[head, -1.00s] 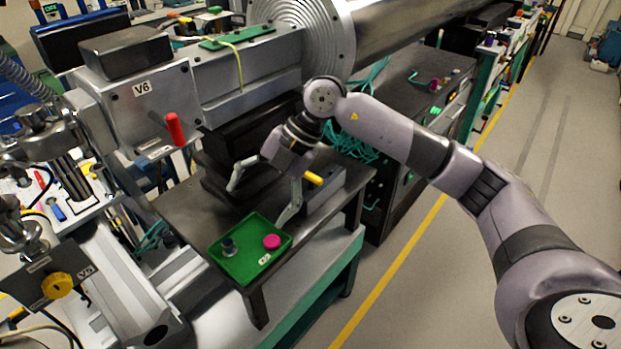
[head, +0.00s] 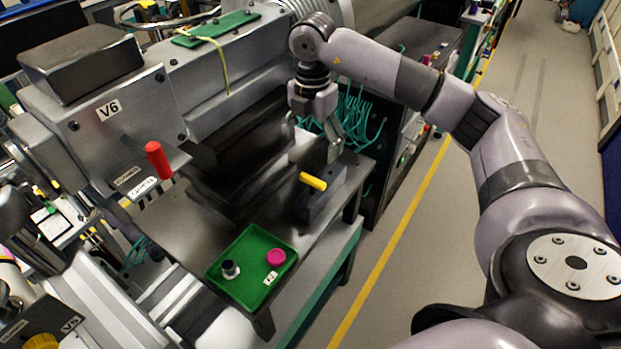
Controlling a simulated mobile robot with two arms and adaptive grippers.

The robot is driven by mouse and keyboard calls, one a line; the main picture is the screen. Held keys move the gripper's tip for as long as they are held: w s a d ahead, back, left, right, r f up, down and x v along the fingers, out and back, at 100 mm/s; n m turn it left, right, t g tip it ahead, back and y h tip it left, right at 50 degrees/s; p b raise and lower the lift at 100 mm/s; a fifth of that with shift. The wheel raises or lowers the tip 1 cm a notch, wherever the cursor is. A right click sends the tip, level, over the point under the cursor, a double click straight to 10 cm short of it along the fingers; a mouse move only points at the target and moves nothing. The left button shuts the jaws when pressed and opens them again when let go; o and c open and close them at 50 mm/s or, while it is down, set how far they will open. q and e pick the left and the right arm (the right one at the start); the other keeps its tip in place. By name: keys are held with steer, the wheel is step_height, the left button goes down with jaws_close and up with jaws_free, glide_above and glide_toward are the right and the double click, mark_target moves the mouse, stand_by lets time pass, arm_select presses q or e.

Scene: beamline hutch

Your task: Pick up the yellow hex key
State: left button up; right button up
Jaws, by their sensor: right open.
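The yellow hex key (head: 312,181) shows as a short yellow bar at the top of a dark grey block (head: 325,199). The block stands near the right edge of the dark bench (head: 205,205). My right gripper (head: 313,145) is open and empty, pointing down. In the picture its fingers are just above and behind the yellow bar, apart from it. The rest of the key is hidden or too small to make out.
A green tray (head: 243,290) with a magenta round piece (head: 276,257) and a dark cylinder (head: 230,269) lies on the bench in front of the block. A red handle (head: 158,160) juts out from the V6 housing (head: 110,110). Teal cables (head: 360,125) hang behind my right gripper.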

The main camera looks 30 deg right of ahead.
steer(key=p, duration=0.1)
glide_above(312, 179)
steer(key=f, duration=0.5)
steer(key=shift+s+a+f, duration=0.2)
steer(key=shift+s+f, duration=0.1)
step_height(312, 179, down, 2)
steer(key=shift+w+f+p, duration=0.1)
steer(key=shift+f+p, duration=0.05)
steer(key=shift+p, duration=0.2)
steer(key=shift+f, duration=0.25)
steer(key=f, duration=0.1)
steer(key=f+p, duration=0.2)
steer(key=shift+w+d+f, duration=0.2)
steer(key=shift+d+f, duration=0.05)
steer(key=shift+f, duration=0.6)
arm_select(q)
steer(key=shift+s+r, duration=0.2)
steer(key=shift+r, duration=1.9)
arm_select(e)
steer(key=c, duration=1.3)
